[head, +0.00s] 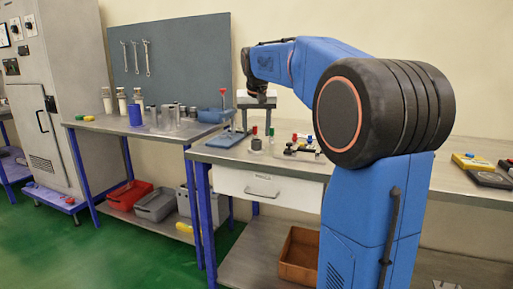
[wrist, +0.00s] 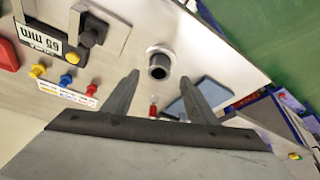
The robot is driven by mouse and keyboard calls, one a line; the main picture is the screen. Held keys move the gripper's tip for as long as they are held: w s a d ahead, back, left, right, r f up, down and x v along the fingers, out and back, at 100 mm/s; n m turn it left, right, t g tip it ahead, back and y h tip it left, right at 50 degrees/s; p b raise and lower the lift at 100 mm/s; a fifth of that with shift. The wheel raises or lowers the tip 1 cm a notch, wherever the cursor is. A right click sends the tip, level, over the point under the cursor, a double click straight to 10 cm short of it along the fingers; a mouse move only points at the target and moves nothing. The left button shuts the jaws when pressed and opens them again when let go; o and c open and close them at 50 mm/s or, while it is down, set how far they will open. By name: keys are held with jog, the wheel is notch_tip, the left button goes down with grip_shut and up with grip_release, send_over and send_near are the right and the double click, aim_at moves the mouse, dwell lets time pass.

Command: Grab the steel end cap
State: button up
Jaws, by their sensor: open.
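A short round grey metal piece, apparently the steel end cap, stands on the near workbench in the head view (head: 256,144). In the wrist view the steel end cap (wrist: 160,62) shows a bright rim around a dark round centre. My gripper (head: 256,125) points down above it in the head view. In the wrist view my gripper (wrist: 160,77) is open, with its two fingers apart and nothing between the tips. The end cap appears just beyond the fingertips, roughly centred between them. The exact height gap cannot be told.
A red-topped item (wrist: 153,108) and a blue plate (wrist: 205,95) are close by. Another bench (head: 150,132) with metal cylinders stands left.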

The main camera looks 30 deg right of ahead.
aim_at(257, 149)
jog(key=x, duration=0.4)
jog(key=shift+d, duration=0.1)
grip_shut()
jog(key=shift+r, duration=0.1)
